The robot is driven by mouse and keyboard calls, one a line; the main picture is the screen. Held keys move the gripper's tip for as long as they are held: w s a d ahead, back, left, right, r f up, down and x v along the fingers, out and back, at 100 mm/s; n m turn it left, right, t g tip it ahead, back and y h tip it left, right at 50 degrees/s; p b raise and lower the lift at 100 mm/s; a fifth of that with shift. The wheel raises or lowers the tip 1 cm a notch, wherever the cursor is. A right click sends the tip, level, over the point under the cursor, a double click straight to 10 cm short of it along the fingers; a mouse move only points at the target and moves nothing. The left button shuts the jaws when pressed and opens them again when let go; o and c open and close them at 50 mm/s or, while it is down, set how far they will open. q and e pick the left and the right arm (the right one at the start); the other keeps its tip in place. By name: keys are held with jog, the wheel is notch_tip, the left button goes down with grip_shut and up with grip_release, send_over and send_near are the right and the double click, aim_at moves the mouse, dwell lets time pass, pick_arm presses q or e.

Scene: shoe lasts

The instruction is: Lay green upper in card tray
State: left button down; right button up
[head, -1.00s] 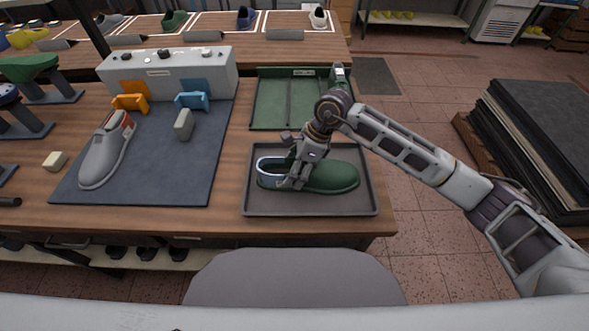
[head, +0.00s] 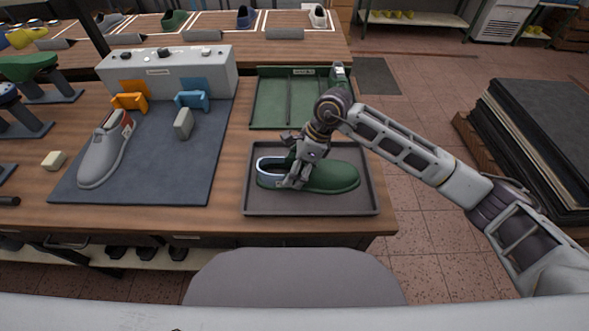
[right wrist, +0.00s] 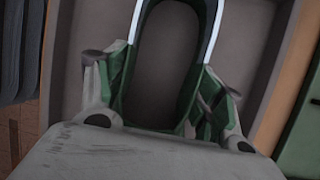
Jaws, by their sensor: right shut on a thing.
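The green upper (head: 335,177) lies in the grey card tray (head: 312,208) at the front right of the bench, its toe to the right and its pale-lined opening to the left. My right gripper (head: 291,180) is down at the heel half of the upper and shut on it. In the right wrist view, the upper's green sides (right wrist: 205,90) and light collar rim show between the fingers (right wrist: 160,105). The upper's underside is hidden, but it appears to rest on the tray floor. My left gripper is not in view.
A green tray (head: 270,118) lies behind the card tray. A blue mat (head: 150,180) on the left holds a grey shoe (head: 103,155) and a small block (head: 184,124). A control box (head: 170,72) with orange and blue clamps stands behind it.

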dwell(0.3)
jog(key=o, duration=1.1)
jog(key=shift+o, duration=0.2)
jog(key=shift+f, duration=0.1)
jog(key=v, duration=1.2)
